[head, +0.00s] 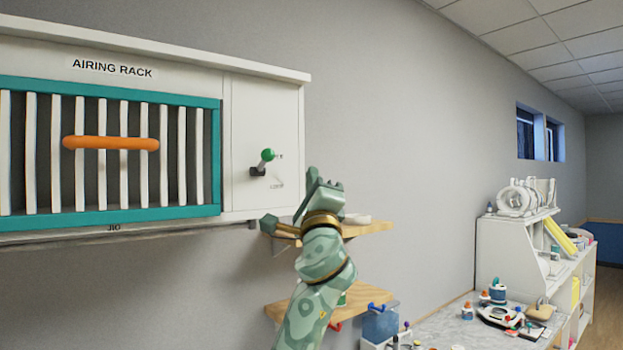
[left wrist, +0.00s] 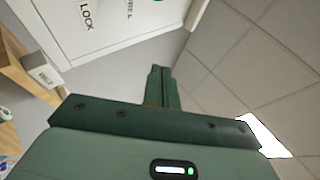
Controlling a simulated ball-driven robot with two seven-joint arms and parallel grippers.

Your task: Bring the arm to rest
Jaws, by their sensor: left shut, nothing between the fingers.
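My left arm, patterned in pale and dark green, rises from the bottom of the head view. Its gripper (head: 318,180) is raised in front of the grey wall, just right of the airing rack's lower right corner. In the left wrist view the two fingers (left wrist: 160,85) are together with nothing between them. The white airing rack (head: 262,95) hangs on the wall with a teal frame and an orange handle (head: 110,143). Its lever with a green knob (head: 267,155) is up and left of the gripper, apart from it. My right gripper is not in view.
Wooden wall shelves (head: 368,229) stand behind and below the gripper, partly hidden by my arm. A white shelf unit (head: 505,247) and a cluttered worktop (head: 455,323) are at the right. The wall right of the gripper is bare. The left wrist view shows ceiling tiles (left wrist: 265,60).

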